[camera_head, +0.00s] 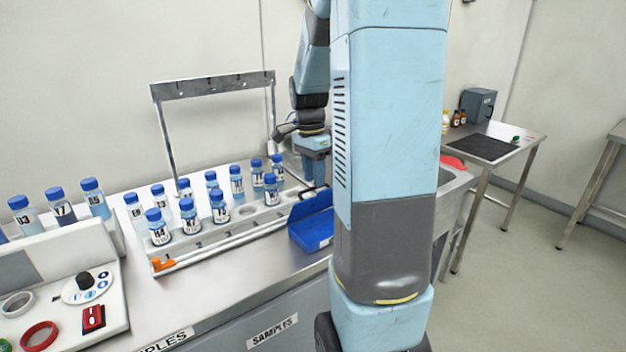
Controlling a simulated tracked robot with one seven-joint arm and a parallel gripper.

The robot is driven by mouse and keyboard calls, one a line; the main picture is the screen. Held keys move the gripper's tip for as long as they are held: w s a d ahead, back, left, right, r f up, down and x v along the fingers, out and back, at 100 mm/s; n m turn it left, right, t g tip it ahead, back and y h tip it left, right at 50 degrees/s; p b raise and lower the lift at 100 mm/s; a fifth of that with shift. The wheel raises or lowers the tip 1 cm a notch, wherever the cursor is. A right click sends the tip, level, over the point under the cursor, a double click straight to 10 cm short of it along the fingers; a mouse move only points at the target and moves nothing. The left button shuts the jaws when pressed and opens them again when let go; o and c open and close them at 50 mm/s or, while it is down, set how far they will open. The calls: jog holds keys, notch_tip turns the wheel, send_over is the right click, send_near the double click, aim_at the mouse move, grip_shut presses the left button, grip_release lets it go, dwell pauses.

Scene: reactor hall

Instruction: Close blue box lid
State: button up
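The blue box (311,237) stands on the steel bench, just right of the vial rack. Its lid (312,206) appears to stand raised at the back of the box, with a dark bar along its top edge. The box's right side is hidden behind my arm. My gripper (317,172) is above and behind the box, pointing down, beyond the raised lid. Its fingers are small and partly hidden, so I cannot tell whether they are open or touching the lid.
A rack (215,235) with several blue-capped vials stands left of the box, with a metal frame (212,86) behind it. A control panel (70,300) is at the lower left. A sink (458,178) and a side table (508,132) are at the right.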

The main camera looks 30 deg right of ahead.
jog(key=shift+s+f, duration=0.1)
jog(key=shift+f, duration=0.65)
grip_shut()
dwell(0.7)
